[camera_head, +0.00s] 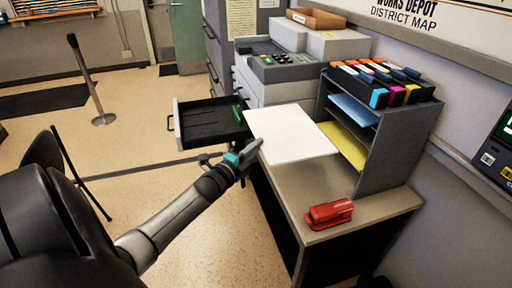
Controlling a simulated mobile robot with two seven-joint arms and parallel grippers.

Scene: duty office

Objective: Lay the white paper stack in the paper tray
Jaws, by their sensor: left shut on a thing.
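The white paper stack (290,134) is a flat white sheet-like block over the left part of the desk, its left corner beside the open tray. My left gripper (249,153) is shut on the stack's near-left edge. I cannot tell whether the stack is lifted or touches the desk. The paper tray (181,135) is pulled out of the copier (265,85) to the left of the stack. It has a dark inside, a pale front with a handle, and a green part near its right end. My right gripper is not in view.
The grey desk (287,185) bears a red stapler (329,213) near its front edge. A grey shelf unit (376,150) with blue and yellow paper and coloured binders stands on its right. A post (88,80) stands on the floor at left.

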